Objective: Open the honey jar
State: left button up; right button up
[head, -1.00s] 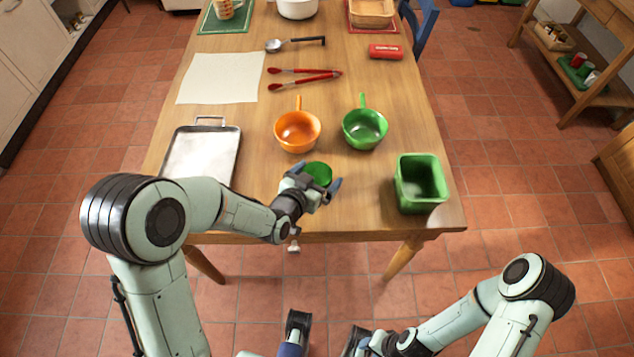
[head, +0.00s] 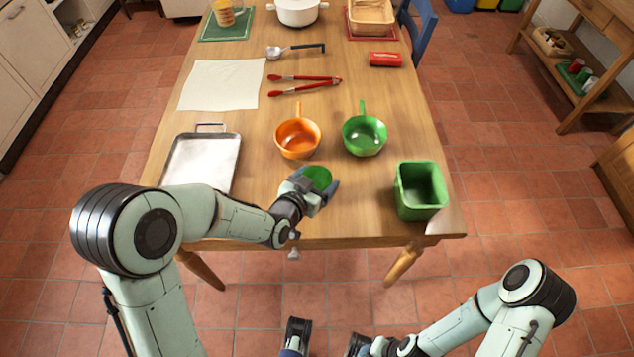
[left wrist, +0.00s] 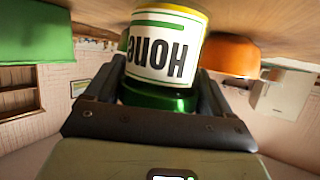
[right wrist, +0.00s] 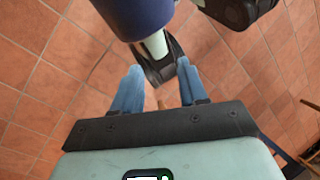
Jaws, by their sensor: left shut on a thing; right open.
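The honey jar has a green lid (head: 318,178), seen from above at the front middle of the table. In the left wrist view, which shows the scene upside down, the jar (left wrist: 165,50) has a white label reading "HONE" and its green lid (left wrist: 155,98) sits between the fingers. My left gripper (head: 318,190) is shut on the jar at the lid, reaching over the table's front edge. My right gripper (right wrist: 158,88) is open and empty, below and in front of the table over the floor.
An orange pan (head: 297,139) and a green pan (head: 364,135) stand behind the jar. A green square container (head: 421,190) is to the right, near the table corner. A metal tray (head: 203,165) lies to the left. Red tongs (head: 303,85) lie further back.

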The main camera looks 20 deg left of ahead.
pick_arm(q)
notch_tip(320, 180, up, 12)
jog(key=p, duration=0.2)
jog(key=shift+f+p, duration=0.25)
jog(key=shift+p, duration=0.05)
notch_tip(320, 180, up, 7)
jog(key=p, duration=0.3)
send_over(317, 177)
jog(key=shift+r, duration=0.2)
jog(key=o, duration=0.4)
jog(key=c, duration=0.7)
jog(key=shift+f, duration=0.1)
